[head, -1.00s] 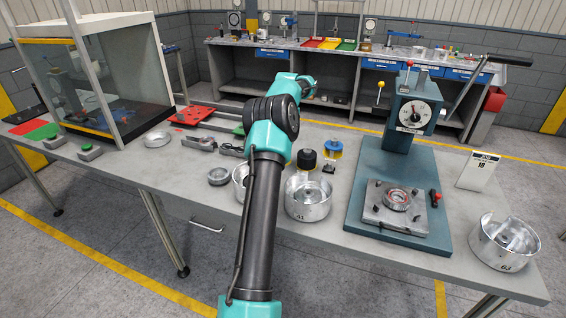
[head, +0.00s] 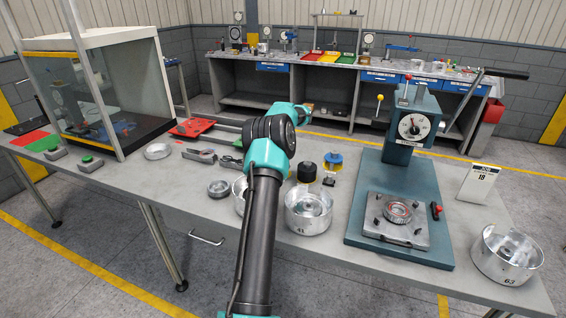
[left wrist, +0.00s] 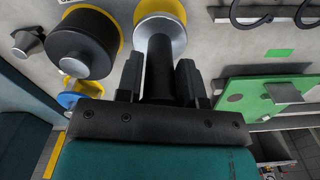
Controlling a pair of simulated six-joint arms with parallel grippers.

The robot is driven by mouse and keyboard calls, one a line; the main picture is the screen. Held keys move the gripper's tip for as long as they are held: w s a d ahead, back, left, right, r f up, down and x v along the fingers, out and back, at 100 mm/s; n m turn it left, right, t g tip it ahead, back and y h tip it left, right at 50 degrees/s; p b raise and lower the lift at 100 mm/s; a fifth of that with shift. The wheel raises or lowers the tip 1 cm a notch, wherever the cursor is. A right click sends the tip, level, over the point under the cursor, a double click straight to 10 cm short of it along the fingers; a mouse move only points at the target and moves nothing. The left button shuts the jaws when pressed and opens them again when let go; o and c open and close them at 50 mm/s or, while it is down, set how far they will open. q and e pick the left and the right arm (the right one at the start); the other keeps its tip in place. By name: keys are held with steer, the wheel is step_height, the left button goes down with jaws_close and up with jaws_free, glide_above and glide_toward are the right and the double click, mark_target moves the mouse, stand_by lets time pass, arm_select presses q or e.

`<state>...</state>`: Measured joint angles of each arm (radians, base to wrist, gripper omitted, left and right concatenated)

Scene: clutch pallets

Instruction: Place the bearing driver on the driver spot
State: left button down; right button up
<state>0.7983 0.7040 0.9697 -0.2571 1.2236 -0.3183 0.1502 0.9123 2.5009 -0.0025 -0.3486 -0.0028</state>
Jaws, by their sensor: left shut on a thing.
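My left gripper (left wrist: 158,72) is shut on the bearing driver (left wrist: 160,38), a dark cylinder with a wide silver disc at its far end. A yellow ring, likely the driver spot (left wrist: 181,8), shows around the far edge of the disc. I cannot tell whether the disc touches it. In the head view my left arm reaches away over the bench, and its elbow hides the gripper and driver. My right gripper is not in view.
A black cylinder (head: 306,166) stands on a yellow ring close to the left gripper; a yellow-and-blue piece (head: 333,161) is beside it. A silver drum (head: 308,213), press (head: 410,130) and card (head: 479,184) stand right of the arm. A green plate (left wrist: 255,98) lies right in the wrist view.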

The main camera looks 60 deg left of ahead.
arm_select(q)
steer(key=shift+f, duration=0.1)
steer(key=shift+f, duration=1.8)
steer(key=shift+f, duration=0.1)
steer(key=c, duration=0.8)
jaws_free()
steer(key=shift+f, duration=0.1)
steer(key=shift+o, duration=0.2)
step_height(320, 180, up, 12)
steer(key=shift+r, duration=0.15)
